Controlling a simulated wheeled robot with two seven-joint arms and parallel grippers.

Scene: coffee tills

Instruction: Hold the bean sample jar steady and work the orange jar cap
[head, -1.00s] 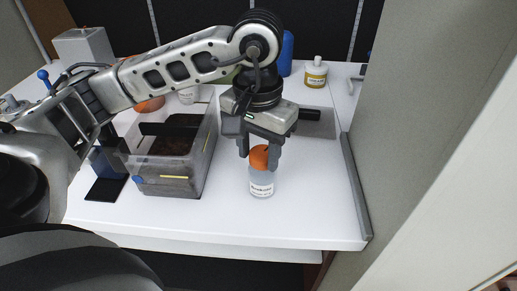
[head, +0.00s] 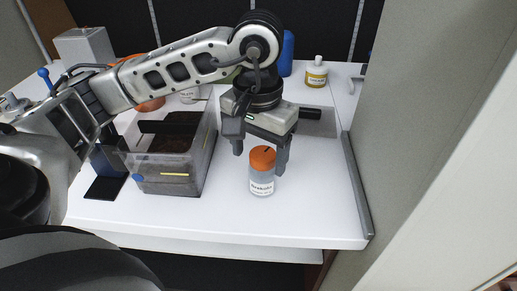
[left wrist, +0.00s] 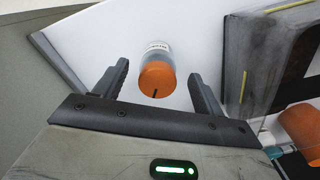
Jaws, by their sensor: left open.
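The bean sample jar (head: 261,184) stands upright on the white counter, clear with a white label. Its orange cap (head: 262,157) sits on top, with a dark mark on it. My left gripper (head: 259,160) points down at the jar and is open, its fingers apart on either side of the cap. In the left wrist view the cap (left wrist: 157,79) lies between the two fingers (left wrist: 160,85) with gaps on both sides, and the jar body (left wrist: 158,50) shows beyond it. My right gripper is not in view.
A clear bin (head: 206,160) with dark contents stands to the left of the jar. A grey tray (head: 318,128) and a yellow-labelled jar (head: 316,74) are behind. A grey wall (head: 420,130) closes off the right side. The counter in front of the jar is clear.

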